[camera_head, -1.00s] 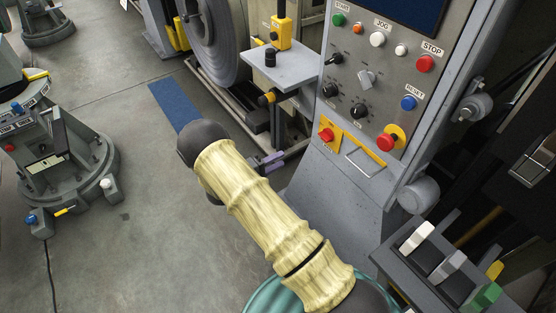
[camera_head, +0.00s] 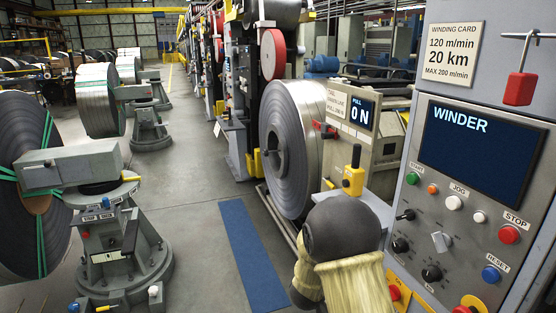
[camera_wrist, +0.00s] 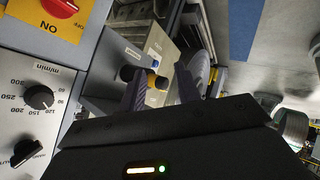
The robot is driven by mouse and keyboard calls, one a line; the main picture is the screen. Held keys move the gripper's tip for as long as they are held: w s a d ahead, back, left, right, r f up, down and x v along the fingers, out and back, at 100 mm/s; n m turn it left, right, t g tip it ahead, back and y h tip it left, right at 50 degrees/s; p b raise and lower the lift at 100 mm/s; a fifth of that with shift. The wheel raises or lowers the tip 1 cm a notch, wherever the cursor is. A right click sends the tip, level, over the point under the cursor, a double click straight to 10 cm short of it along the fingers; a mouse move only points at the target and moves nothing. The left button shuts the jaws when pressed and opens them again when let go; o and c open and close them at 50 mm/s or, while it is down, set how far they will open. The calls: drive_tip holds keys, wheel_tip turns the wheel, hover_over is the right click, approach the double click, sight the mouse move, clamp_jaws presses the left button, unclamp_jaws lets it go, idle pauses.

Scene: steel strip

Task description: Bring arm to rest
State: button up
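My arm (camera_head: 355,282), with pale yellow link covers and a dark rounded joint, rises from the bottom edge in the head view, just left of the winder control panel (camera_head: 462,190). My gripper (camera_wrist: 160,88) shows in the wrist view with its two dark fingers apart. Nothing is seen held between them. The gripper is not visible in the head view. A dial panel (camera_wrist: 40,105) and a red knob on a yellow plate (camera_wrist: 60,8) are close at the left of the wrist view.
A blue mat (camera_head: 250,255) lies on the open floor to the left. A dark coil on a grey stand (camera_head: 120,250) is at far left.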

drive_tip(key=s+d+r+m+g+y, duration=0.1)
drive_tip(key=s+r+g+y, duration=0.2)
drive_tip(key=s, duration=1)
drive_tip(key=s+r+m+g+y, duration=0.15)
drive_tip(key=s+r+g, duration=0.25)
drive_tip(key=s, duration=0.9)
drive_tip(key=w+p+v, duration=0.3)
drive_tip(key=p+v, duration=1.2)
drive_tip(key=p, duration=0.1)
drive_tip(key=shift+s+d+r, duration=0.2)
drive_tip(key=shift+d+r, duration=0.25)
drive_tip(key=shift+r, duration=0.25)
drive_tip(key=shift+n, duration=0.25)
